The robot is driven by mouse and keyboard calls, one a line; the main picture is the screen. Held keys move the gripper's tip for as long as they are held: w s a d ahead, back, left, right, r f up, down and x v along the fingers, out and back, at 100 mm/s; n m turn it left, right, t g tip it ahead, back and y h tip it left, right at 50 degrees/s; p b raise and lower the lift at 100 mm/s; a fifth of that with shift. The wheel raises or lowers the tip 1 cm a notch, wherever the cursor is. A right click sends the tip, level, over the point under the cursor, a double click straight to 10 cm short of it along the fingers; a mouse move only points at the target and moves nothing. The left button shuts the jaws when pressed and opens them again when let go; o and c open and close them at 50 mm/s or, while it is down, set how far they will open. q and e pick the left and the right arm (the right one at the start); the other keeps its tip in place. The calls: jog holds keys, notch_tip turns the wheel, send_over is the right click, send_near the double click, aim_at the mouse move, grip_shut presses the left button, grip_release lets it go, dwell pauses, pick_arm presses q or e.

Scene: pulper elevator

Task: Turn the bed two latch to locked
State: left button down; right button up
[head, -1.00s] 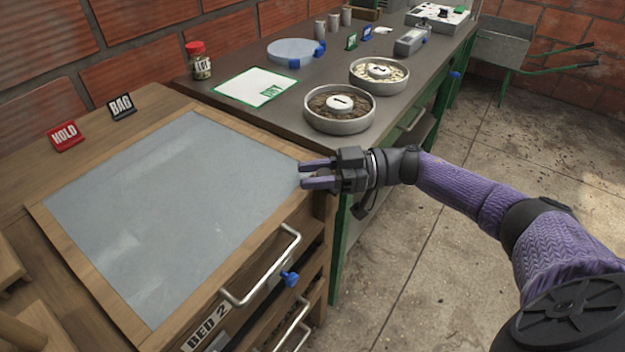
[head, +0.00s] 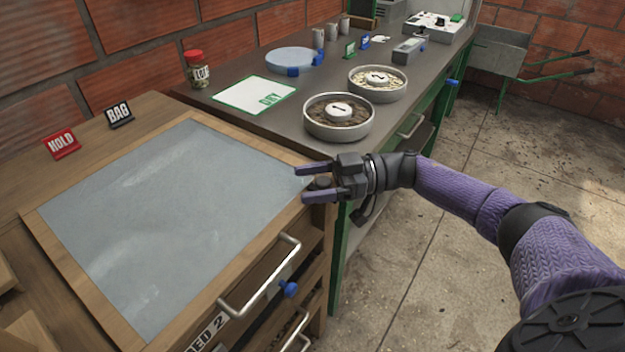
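The bed two latch is a small blue knob (head: 288,289) on the front of the wooden drawer unit, just below the metal drawer handle (head: 262,277). The BED 2 label (head: 207,332) sits to its left, partly cut by the frame. My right gripper (head: 302,184) is open and empty, with its purple fingers pointing left over the right edge of the bed's grey panel (head: 175,215). It is above and apart from the latch. My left gripper is not in view.
A red HOLD sign (head: 61,144) and a black BAG sign (head: 120,115) stand at the back of the wooden top. Two round pans, 1 (head: 338,130) and 2 (head: 378,94), a lidded jar (head: 197,72) and a DRY mat (head: 255,112) are on the dark bench. Another handle shows lower down.

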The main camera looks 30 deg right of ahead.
jog(key=b+v, duration=0.1)
jog(key=v, duration=0.9)
